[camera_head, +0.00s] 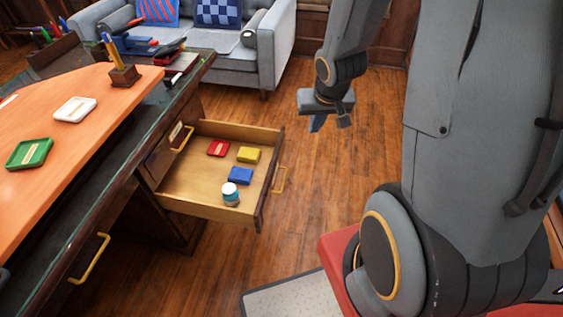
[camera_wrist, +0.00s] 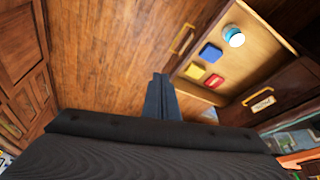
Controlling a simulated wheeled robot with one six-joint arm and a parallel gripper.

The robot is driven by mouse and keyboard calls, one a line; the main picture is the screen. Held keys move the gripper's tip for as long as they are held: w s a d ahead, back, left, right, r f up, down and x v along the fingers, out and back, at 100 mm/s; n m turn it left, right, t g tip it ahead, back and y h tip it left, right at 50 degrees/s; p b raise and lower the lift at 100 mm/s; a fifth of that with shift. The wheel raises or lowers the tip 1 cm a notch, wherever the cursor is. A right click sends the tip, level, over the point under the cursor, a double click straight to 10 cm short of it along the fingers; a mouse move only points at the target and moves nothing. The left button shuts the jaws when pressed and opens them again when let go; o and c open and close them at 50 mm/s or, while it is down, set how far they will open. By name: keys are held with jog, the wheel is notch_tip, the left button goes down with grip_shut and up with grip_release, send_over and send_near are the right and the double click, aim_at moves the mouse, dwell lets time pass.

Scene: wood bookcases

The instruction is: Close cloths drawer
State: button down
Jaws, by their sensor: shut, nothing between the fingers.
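An open wooden drawer (camera_head: 185,190) sticks out from the dark desk in the head view. It holds a red item (camera_head: 218,148), a yellow item (camera_head: 248,155), a blue item (camera_head: 240,175) and a small jar with a white and blue top (camera_head: 231,193). Its gold handle (camera_head: 280,180) is on the front panel. The drawer also shows at the upper right of the wrist view (camera_wrist: 258,38). My gripper (camera_head: 316,122) is shut and empty, above the floor beyond the drawer's front, apart from it. Its fingers also show in the wrist view (camera_wrist: 160,82).
The desk top (camera_head: 90,82) bears a green tray (camera_head: 29,153), a white tray (camera_head: 75,109) and a pen holder (camera_head: 125,76). Another gold handle (camera_head: 90,258) is on the desk's near side. A grey sofa (camera_head: 265,60) stands behind. Wooden floor (camera_head: 320,180) lies clear right of the drawer.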

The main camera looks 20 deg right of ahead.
jog(key=w+d+f+m+t+y+b, duration=0.1)
jog(key=w+d+f+b, duration=0.2)
jog(key=f, duration=0.7)
jog(key=m+t+y+b, duration=0.2)
jog(key=b, duration=0.3)
send_near(277, 157)
jog(key=w+d+f, duration=0.1)
jog(key=d+f, duration=0.2)
jog(key=f, duration=0.1)
jog(key=w+a, duration=0.2)
jog(key=a, duration=0.1)
jog(key=shift+w+a+p, duration=0.1)
jog(key=shift+a+p, duration=0.05)
jog(key=shift+p, duration=0.25)
